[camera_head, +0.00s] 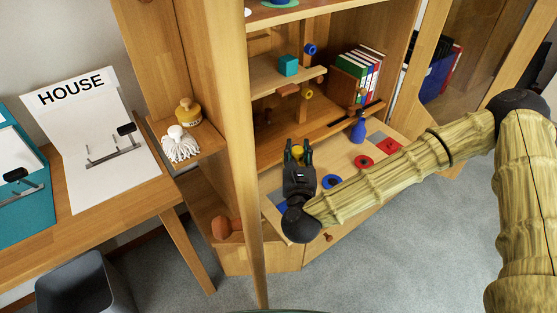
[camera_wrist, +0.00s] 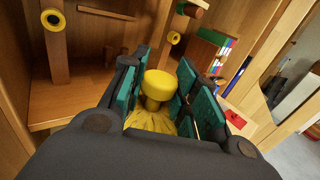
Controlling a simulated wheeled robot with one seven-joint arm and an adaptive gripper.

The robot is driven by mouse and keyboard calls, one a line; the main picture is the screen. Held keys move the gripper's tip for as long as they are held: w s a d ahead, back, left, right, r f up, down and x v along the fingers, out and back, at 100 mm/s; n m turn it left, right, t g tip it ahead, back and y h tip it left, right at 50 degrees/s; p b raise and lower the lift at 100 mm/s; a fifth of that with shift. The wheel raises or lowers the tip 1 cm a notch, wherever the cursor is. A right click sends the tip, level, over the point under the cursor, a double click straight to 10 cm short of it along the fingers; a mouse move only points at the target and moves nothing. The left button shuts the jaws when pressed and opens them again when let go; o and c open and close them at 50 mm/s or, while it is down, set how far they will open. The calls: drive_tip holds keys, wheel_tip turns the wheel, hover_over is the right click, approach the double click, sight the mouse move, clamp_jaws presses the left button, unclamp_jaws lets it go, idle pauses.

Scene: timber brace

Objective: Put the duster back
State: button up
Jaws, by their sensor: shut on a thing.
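My gripper (camera_head: 299,158) is in front of the wooden shelf unit, above its low, light ledge. In the wrist view my gripper's green finger pads stand on both sides of a yellow duster (camera_wrist: 158,84) with a round knob and a flared, fringed skirt, and they are shut on it. Its lower part is partly hidden by my gripper. In the head view only a bit of yellow (camera_head: 297,151) shows between the fingers. A white, stringy duster-like thing (camera_head: 181,146) sits on the small side shelf at the left, apart from my gripper.
A yellow-brown knobbed pot (camera_head: 187,112) stands behind the white thing. A blue bottle (camera_head: 358,130) and red and blue discs (camera_head: 332,181) are on the ledge. A teal cube (camera_head: 288,65) and books (camera_head: 364,73) fill shelves above. A wooden post (camera_head: 239,150) stands left of my gripper.

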drive_tip(key=shift+a+f+b, duration=1)
drive_tip(key=shift+f+b, duration=0.1)
drive_tip(key=shift+b, duration=1.25)
drive_tip(key=w+a+f, duration=0.1)
drive_tip(key=w, duration=0.4)
drive_tip(key=w+a+f+b, duration=0.1)
drive_tip(key=w+f, duration=0.1)
drive_tip(key=w, duration=0.3)
drive_tip(key=w+a+f+b, duration=0.1)
drive_tip(key=w+f, duration=0.1)
drive_tip(key=w, duration=0.3)
drive_tip(key=shift+w+a, duration=0.15)
drive_tip(key=shift+w, duration=0.15)
drive_tip(key=shift+f, duration=0.3)
drive_tip(key=shift+f+b, duration=0.3)
drive_tip(key=shift+b, duration=0.2)
drive_tip(key=o, duration=0.6)
drive_tip(key=shift+o, duration=0.2)
